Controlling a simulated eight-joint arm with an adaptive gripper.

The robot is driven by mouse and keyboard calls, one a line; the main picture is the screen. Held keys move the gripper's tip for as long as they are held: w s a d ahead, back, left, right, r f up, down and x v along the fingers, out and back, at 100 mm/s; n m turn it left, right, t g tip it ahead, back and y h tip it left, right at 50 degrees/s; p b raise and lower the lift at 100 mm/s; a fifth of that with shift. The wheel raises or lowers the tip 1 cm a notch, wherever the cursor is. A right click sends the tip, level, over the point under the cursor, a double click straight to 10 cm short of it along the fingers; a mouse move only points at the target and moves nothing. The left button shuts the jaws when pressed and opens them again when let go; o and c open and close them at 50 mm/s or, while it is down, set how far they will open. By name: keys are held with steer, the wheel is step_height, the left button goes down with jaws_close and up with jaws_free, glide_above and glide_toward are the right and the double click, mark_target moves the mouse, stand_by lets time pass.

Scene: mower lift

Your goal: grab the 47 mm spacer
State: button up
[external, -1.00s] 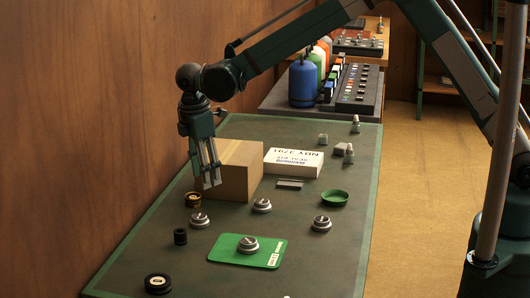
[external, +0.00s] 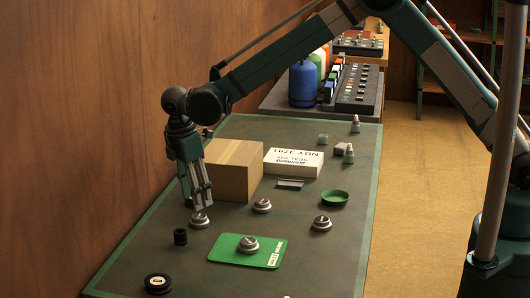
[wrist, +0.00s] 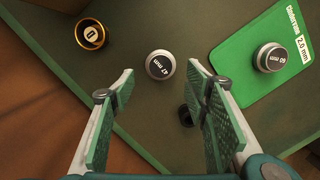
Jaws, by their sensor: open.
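The 47 mm spacer (wrist: 160,65) is a round silver piece with a dark, marked top; it stands on the dark green bench top. In the external view the spacer (external: 200,220) sits just below my fingertips. My gripper (external: 201,203) is open and points down, empty. In the wrist view my gripper (wrist: 161,76) has its two fingers spread, with the spacer between and slightly beyond the tips. No contact shows.
A similar spacer (wrist: 270,57) sits on a green card (wrist: 238,80). A brass-rimmed ring (wrist: 90,34) and a small black cylinder (wrist: 186,115) are close by. A cardboard box (external: 228,172) stands behind my gripper. More spacers (external: 262,206) are to the right.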

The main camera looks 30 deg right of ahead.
mark_target(199, 216)
steer(key=shift+d+f, duration=0.1)
steer(key=shift+f, duration=0.4)
steer(key=shift+d+f+b, duration=0.15)
steer(key=shift+d+f, duration=0.05)
steer(key=shift+f, duration=1.1)
steer(key=shift+d+f+b, duration=0.15)
steer(key=shift+d+f, duration=0.05)
steer(key=shift+f, duration=1.1)
steer(key=c, duration=1.1)
